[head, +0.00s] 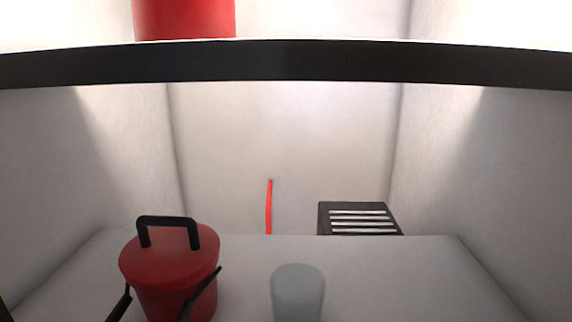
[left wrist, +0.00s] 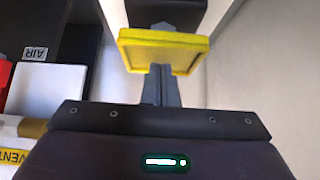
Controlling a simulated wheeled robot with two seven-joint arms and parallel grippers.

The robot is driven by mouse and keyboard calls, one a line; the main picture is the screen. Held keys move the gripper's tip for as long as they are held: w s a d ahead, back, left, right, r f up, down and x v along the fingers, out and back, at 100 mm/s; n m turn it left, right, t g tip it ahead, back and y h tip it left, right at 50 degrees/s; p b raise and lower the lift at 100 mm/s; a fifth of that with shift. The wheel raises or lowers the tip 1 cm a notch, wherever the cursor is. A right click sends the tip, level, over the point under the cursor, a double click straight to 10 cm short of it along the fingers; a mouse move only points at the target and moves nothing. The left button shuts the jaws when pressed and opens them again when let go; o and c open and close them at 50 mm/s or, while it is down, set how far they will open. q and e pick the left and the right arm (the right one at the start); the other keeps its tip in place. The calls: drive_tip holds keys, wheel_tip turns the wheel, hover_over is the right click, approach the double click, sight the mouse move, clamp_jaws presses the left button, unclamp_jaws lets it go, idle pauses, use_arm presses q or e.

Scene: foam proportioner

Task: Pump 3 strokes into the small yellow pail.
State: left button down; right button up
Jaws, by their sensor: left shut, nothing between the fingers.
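In the left wrist view my left gripper (left wrist: 160,78) is shut with nothing between its fingers. Its fingertips point at a yellow square plate (left wrist: 163,50) with a raised rim. The tips overlap the plate's near edge in the picture; I cannot tell whether they touch it. A dark block shows behind the plate. I cannot tell whether this plate is part of the pump. No small yellow pail can be made out in either view. My right gripper is not in view.
The head view shows a red lidded pot (head: 170,262) with a black handle, a grey cup (head: 298,293), a thin red rod (head: 269,207) and a black slatted box (head: 357,219). A black bar (head: 290,61) crosses above. The left wrist view shows an AIR label (left wrist: 36,53) and a VENT label (left wrist: 12,157).

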use_arm(q)
drive_tip(key=shift+s, duration=0.1)
wheel_tip(320, 180, up, 3)
drive_tip(key=p, duration=0.3)
drive_tip(key=shift+r, duration=1.45)
drive_tip(key=shift+f, duration=0.15)
